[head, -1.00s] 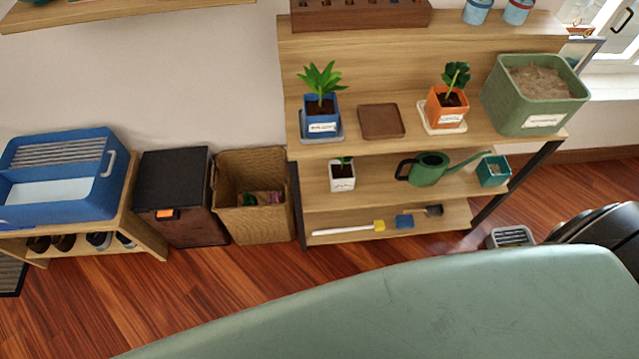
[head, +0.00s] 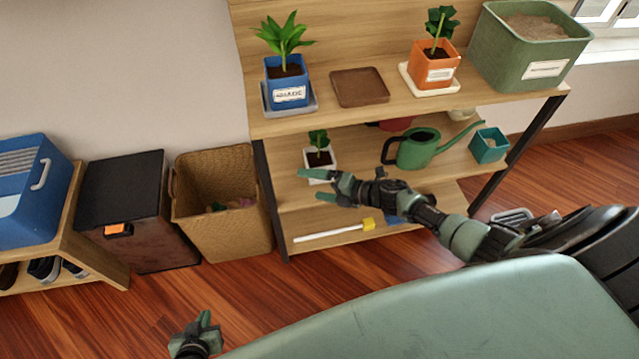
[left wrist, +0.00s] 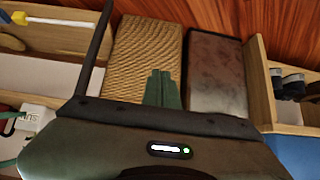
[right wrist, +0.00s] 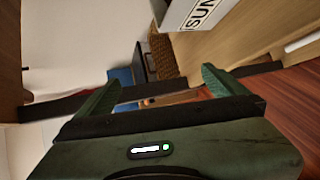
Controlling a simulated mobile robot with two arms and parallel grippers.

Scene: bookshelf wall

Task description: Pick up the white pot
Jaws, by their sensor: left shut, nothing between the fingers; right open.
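The white pot (head: 321,158), with dark soil and a small green plant, stands on the middle shelf in the head view. My right gripper (head: 317,185) is open in front of it, its fingers covering the pot's lower part. In the right wrist view, a white labelled side of the pot (right wrist: 197,12) shows at the top, beyond the open fingers (right wrist: 158,88) and not between them. My left gripper (head: 206,320) is shut and empty, low over the floor; its closed fingers show in the left wrist view (left wrist: 163,85).
On the middle shelf, a green watering can (head: 417,150) and a teal pot (head: 489,145) stand to the right. The top shelf (head: 350,115) overhangs the white pot. A wicker basket (head: 222,225) and a dark box (head: 135,220) stand left of the shelf unit.

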